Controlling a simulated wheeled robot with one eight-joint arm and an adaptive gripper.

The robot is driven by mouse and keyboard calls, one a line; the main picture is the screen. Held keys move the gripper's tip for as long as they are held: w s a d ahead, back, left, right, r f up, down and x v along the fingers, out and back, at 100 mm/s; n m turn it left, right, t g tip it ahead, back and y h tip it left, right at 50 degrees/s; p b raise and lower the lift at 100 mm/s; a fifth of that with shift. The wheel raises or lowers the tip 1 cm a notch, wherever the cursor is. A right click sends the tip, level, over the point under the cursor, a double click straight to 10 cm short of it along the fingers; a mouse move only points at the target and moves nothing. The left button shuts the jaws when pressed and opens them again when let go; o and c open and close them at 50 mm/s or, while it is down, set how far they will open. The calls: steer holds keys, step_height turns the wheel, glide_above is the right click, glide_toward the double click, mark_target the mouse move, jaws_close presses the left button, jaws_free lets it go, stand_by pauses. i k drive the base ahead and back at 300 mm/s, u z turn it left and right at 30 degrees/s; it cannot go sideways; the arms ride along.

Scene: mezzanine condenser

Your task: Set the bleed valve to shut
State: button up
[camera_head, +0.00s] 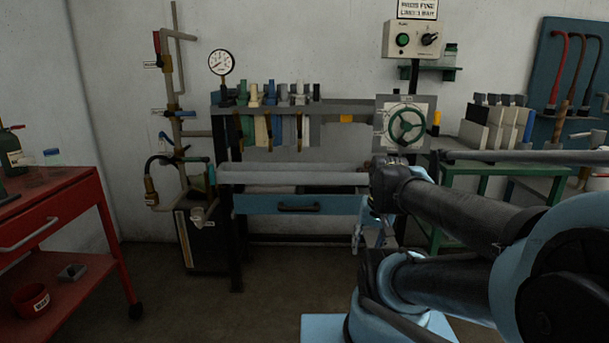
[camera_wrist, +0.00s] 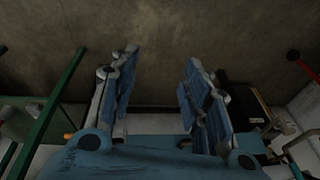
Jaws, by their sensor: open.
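Several small valves sit on the brass and grey pipework on the left wall in the head view. One has a red lever (camera_head: 156,42), standing roughly upright beside its pipe. Another has a blue handle (camera_head: 182,113) lying about level. A lower one has a blue lever (camera_head: 166,138), tilted. Their white tags are too small to read, so I cannot tell which is the bleed valve. My gripper (camera_wrist: 160,88) is open and empty, its two blue-padded fingers apart. In the head view it hangs low before the bench, well right of the pipework, touching no valve.
A pressure gauge (camera_head: 220,63) and a green handwheel (camera_head: 407,125) stand over the bench with a blue drawer (camera_head: 300,205). A black box (camera_head: 198,240) stands below the pipes. A red cart (camera_head: 60,220) is at left.

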mark_target(157, 46)
steer(key=k, duration=1.25)
steer(key=u, duration=0.35)
steer(key=i, duration=0.35)
steer(key=u, duration=0.85)
steer(key=i, duration=1.8)
steer(key=u, duration=1.15)
